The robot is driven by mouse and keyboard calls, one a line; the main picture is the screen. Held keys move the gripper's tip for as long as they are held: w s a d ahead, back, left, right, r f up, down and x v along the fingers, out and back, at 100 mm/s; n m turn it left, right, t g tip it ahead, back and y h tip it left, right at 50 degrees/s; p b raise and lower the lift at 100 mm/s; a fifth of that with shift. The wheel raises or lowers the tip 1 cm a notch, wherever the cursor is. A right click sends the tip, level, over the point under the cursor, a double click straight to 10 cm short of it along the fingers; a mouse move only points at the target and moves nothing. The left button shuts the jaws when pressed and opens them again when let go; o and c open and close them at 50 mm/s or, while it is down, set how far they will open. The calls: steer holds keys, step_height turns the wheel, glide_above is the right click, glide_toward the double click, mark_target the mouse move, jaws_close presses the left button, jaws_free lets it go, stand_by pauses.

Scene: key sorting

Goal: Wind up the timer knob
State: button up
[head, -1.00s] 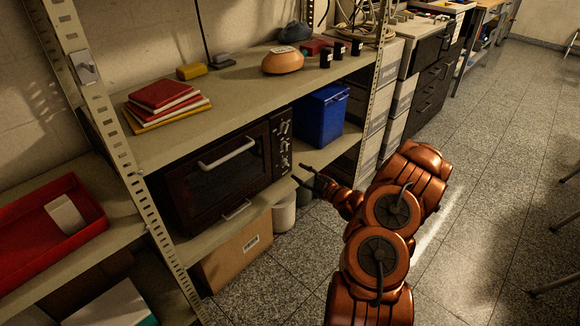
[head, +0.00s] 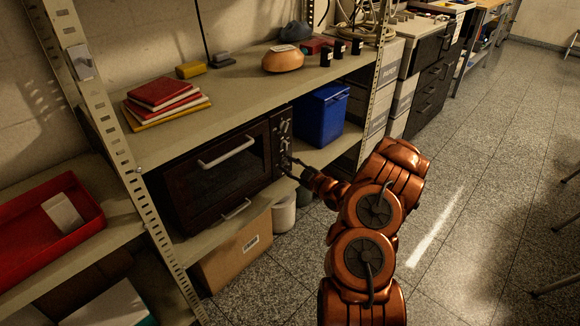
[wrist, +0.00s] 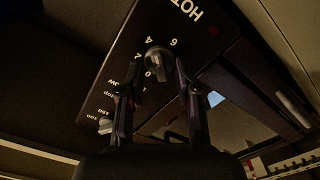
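The dark oven (head: 190,195) sits on the lower shelf, with its control panel (head: 282,140) on the right side of its front. In the wrist view a small grey knob (wrist: 158,64) with a numbered scale around it stands on the panel. I take it for the timer knob. My gripper (wrist: 158,66) is open, one fingertip on each side of this knob, with small gaps seeming to show. In the head view my gripper (head: 289,168) is at the lower part of the panel. A second, paler knob (wrist: 105,125) shows at lower left in the wrist view.
A blue bin (head: 322,115) stands right of the oven on the same shelf. A shelf upright (head: 372,110) rises beyond it. A white container (head: 284,214) and a cardboard box (head: 235,252) are below.

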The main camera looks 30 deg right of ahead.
jaws_close()
steer(key=shift+r+m+p, duration=0.1)
steer(key=shift+m+p, duration=0.2)
steer(key=shift+p, duration=0.15)
